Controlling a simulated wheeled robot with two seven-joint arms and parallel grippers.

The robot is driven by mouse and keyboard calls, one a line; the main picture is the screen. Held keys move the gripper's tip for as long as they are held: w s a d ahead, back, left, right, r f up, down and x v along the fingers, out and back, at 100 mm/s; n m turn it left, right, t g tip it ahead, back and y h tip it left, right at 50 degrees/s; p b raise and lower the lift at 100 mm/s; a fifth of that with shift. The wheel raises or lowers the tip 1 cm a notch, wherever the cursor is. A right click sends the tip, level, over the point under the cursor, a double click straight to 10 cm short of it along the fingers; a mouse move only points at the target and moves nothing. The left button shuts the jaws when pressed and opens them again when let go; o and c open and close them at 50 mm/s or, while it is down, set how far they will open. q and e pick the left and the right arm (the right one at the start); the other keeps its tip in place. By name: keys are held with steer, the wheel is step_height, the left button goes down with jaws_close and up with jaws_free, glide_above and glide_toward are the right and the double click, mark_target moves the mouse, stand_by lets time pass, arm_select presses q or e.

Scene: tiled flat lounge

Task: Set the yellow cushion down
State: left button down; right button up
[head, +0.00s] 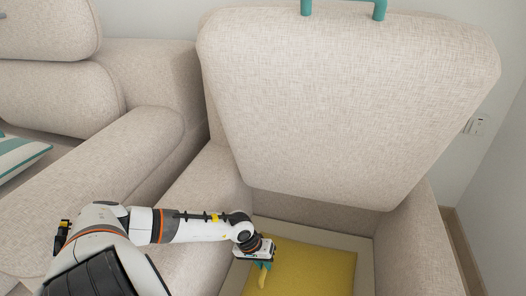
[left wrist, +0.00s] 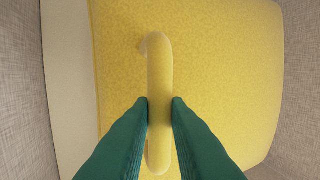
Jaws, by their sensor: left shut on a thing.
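The yellow cushion (head: 306,270) lies low inside the open beige storage seat in the head view, cut off by the bottom edge. In the left wrist view the cushion (left wrist: 222,70) fills most of the picture, and a yellow loop handle (left wrist: 160,62) stands up from it. My left gripper (head: 262,266) reaches into the seat from the left. Its two green fingers (left wrist: 160,112) are shut on the handle from both sides. Whether the cushion rests fully on the floor of the compartment cannot be told. My right gripper is not in view.
The raised beige lid (head: 340,100) with a teal handle (head: 342,8) stands over the back of the compartment. The compartment's pale floor (head: 312,235) shows behind the cushion. Beige sofa arms flank it. A striped cushion (head: 18,152) lies at far left.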

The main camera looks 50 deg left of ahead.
arm_select(q)
steer(key=c, duration=1.4)
jaws_free()
